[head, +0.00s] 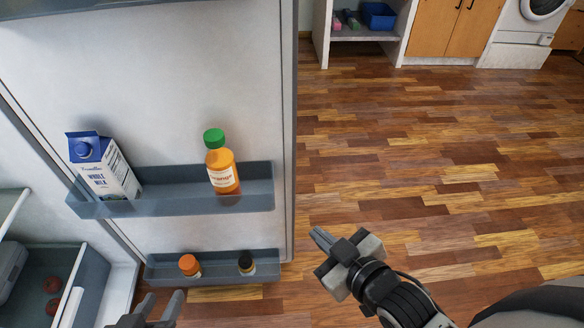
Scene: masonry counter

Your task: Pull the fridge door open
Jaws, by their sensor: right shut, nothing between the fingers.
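The fridge door (150,60) stands open, its white inner face turned toward me. Its upper grey door shelf (180,190) holds a whole milk carton (105,168) and an orange bottle with a green cap (220,165). Its lower door shelf (215,271) holds two small jars. My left gripper (159,298) shows at the bottom edge, below the lower shelf, with its fingers apart and nothing seen between them. My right gripper (318,236) is shut and empty over the floor, just right of the door's free edge. The door's outer face and handle are hidden.
The fridge interior is at the left, with a drawer (85,260) holding red round items. A white shelf unit with a blue bin (378,15), a wooden cabinet (440,25) and a white washing machine (525,30) stand far back. The wooden floor (430,140) between is clear.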

